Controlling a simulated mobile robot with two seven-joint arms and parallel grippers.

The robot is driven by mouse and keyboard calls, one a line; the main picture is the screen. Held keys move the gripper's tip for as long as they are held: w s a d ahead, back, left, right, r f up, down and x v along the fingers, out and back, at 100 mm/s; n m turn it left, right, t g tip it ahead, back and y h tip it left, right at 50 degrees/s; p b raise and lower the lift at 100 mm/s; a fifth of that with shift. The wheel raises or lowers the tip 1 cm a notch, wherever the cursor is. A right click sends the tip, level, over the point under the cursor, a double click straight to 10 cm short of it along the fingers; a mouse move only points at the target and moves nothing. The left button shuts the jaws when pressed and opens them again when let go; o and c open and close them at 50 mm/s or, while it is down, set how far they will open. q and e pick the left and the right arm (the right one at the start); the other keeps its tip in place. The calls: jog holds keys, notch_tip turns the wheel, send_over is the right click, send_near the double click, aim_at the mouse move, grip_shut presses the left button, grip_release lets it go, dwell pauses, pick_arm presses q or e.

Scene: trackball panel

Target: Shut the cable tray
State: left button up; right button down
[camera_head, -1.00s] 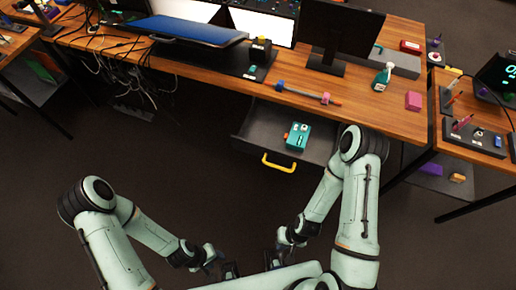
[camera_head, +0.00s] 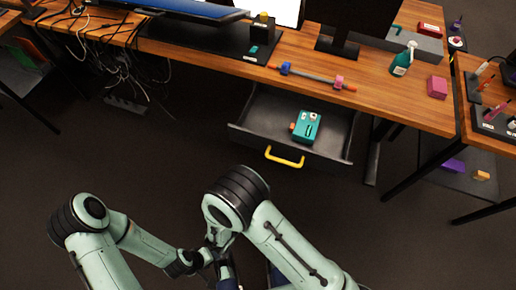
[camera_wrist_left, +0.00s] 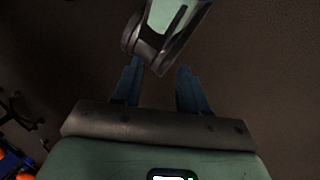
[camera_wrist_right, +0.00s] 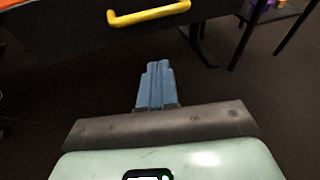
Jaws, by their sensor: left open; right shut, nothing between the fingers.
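The cable tray appears to be the grey drawer (camera_head: 262,115) under the wooden desk, pulled out, with a yellow handle (camera_head: 285,158) on its front. A teal device (camera_head: 307,126) lies inside it. In the right wrist view, the handle (camera_wrist_right: 148,14) and dark drawer front (camera_wrist_right: 65,37) lie beyond my right gripper (camera_wrist_right: 155,68), which is shut, empty and apart from the handle. My left gripper (camera_wrist_left: 155,78) is open and empty over dark floor, with part of my other arm beyond its fingers. In the head view both grippers are low in the picture, partly hidden by my arms.
The desk (camera_head: 215,65) carries monitors, a green spray bottle (camera_head: 403,60), a pink block (camera_head: 437,87) and a rod with coloured clamps (camera_head: 312,76). Loose cables (camera_head: 120,70) hang at left. A side table (camera_head: 482,140) stands at right. Floor before the drawer is clear.

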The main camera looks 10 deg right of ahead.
jog(key=w+a+r+n+t+y, duration=0.2)
jog(key=w+a+r+t, duration=0.1)
jog(key=a+r+t, duration=0.3)
pick_arm(q)
jog(key=shift+t, duration=0.4)
jog(key=w+f+b, duration=0.1)
jog(key=w+a+f+b, duration=0.1)
jog(key=f, duration=0.1)
jog(key=shift+w+a+f, duration=0.1)
jog(key=shift+w+f, duration=0.05)
jog(key=shift+w, duration=0.15)
pick_arm(e)
send_near(258, 136)
jog(key=x, duration=0.7)
jog(key=shift+a+f, duration=0.1)
jog(key=shift+f, duration=0.05)
